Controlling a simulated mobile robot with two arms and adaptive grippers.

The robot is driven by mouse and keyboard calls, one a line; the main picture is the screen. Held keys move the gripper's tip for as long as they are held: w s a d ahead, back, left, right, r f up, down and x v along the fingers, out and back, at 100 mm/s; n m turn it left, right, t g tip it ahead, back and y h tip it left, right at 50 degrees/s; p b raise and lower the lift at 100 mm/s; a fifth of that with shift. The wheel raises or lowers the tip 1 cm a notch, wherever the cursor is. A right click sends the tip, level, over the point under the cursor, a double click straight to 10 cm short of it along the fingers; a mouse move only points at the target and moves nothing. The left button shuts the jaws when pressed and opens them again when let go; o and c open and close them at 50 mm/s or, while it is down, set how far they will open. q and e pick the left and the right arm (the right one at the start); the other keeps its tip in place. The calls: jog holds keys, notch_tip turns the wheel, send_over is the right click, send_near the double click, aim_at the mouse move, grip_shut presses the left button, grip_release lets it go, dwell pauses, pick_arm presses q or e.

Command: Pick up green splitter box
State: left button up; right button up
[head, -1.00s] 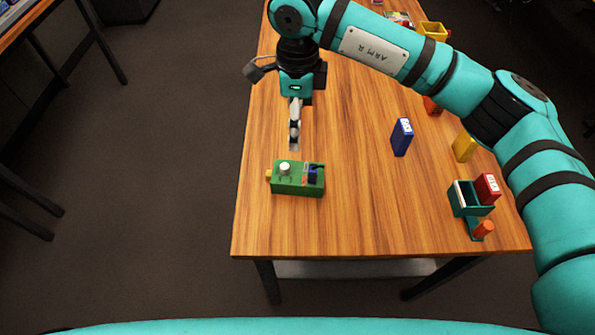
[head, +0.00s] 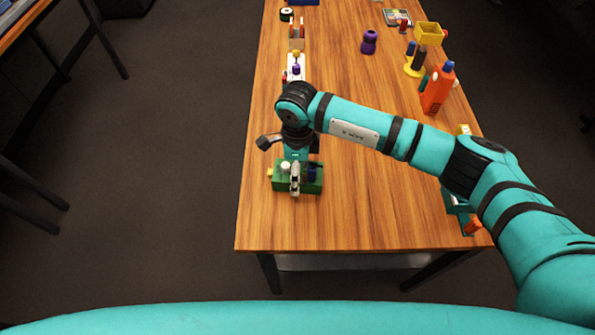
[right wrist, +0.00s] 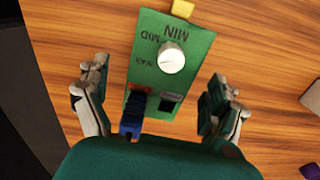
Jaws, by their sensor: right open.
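The green splitter box (head: 311,184) lies on the wooden table near its front left. In the right wrist view the box (right wrist: 190,60) shows a white knob, MIN and MID lettering, a yellow end piece and a blue plug. My right gripper (head: 295,190) is over the box in the head view and hides part of it. In the right wrist view the open fingers (right wrist: 158,100) stand one on each side of the box, with gaps between. My left gripper is not in view.
An orange box (head: 437,92), a yellow stand (head: 415,66) and a purple object (head: 369,42) stand farther back on the table (head: 370,215). A white panel piece (head: 294,72) lies behind my gripper. The table's left edge is close to the box.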

jog(key=shift+f, duration=0.9)
jog(key=shift+c, duration=0.2)
jog(key=shift+w, duration=0.1)
jog(key=c, duration=1.1)
jog(key=shift+o, duration=0.2)
jog(key=shift+r, duration=0.1)
jog(key=shift+r+b, duration=0.55)
jog(key=shift+r, duration=0.9)
jog(key=shift+s+r, duration=0.2)
jog(key=shift+r, duration=0.05)
jog(key=s+b, duration=0.1)
jog(key=s, duration=0.4)
jog(key=s+r+b, duration=0.1)
jog(key=s, duration=0.4)
jog(key=s+b, duration=0.1)
jog(key=s, duration=0.4)
jog(key=shift+s+r, duration=0.25)
jog(key=shift+s, duration=0.1)
